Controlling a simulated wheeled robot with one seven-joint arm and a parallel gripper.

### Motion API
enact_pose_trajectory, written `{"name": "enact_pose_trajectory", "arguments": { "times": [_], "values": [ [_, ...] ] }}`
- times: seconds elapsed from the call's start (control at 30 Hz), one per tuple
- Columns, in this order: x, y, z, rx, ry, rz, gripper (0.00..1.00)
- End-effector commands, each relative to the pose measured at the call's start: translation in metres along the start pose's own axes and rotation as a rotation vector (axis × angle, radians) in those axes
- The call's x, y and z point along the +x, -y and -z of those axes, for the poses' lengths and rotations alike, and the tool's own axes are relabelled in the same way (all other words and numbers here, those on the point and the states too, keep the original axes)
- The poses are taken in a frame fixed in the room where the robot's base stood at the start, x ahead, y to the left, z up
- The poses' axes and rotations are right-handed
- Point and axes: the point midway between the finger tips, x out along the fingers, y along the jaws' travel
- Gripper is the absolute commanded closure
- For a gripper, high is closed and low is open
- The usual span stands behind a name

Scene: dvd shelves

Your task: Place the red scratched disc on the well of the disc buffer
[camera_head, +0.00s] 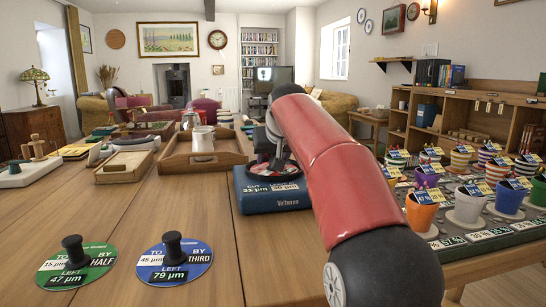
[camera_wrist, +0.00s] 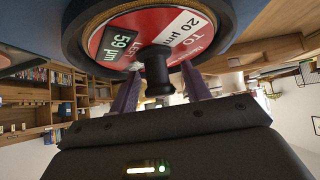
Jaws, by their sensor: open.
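The disc buffer (camera_head: 272,196) is a blue box on the table, partly behind my red arm. The red disc (camera_wrist: 150,27) lies on its round dark well (camera_wrist: 78,30); it carries white and green labels and a black knob (camera_wrist: 157,72). In the head view the red disc (camera_head: 262,177) shows only as a sliver. My gripper (camera_wrist: 161,76) is open, its two purple fingers on either side of the knob, with small gaps showing.
A green disc (camera_head: 94,260) and a blue disc (camera_head: 194,259), each with a black knob, lie on the table at front left. A wooden tray (camera_head: 175,166) with a mug (camera_head: 203,145) stands left of the buffer. Several colored pots stand at right. The table's front middle is clear.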

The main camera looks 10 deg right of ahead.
Motion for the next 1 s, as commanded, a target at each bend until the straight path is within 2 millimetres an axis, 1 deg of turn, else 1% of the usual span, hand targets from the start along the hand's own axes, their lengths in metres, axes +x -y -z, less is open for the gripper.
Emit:
{"name": "enact_pose_trajectory", "arguments": {
  "times": [0.17, 0.27, 0.5, 0.6, 0.7, 0.83, 1.0],
  "values": [
    [-0.004, 0.0, 0.003, 0.0, -0.001, 0.0, 0.53],
    [-0.017, 0.0, 0.003, 0.0, -0.001, 0.0, 0.53],
    [-0.069, 0.0, 0.004, 0.0, -0.004, 0.0, 0.53],
    [-0.089, 0.0, 0.004, 0.0, -0.003, 0.0, 0.53],
    [-0.104, 0.0, 0.003, 0.0, -0.002, 0.0, 0.53],
    [-0.117, 0.0, 0.002, 0.0, -0.001, 0.0, 0.53],
    [-0.122, 0.0, 0.002, 0.0, 0.0, 0.0, 0.53]
  ]
}}
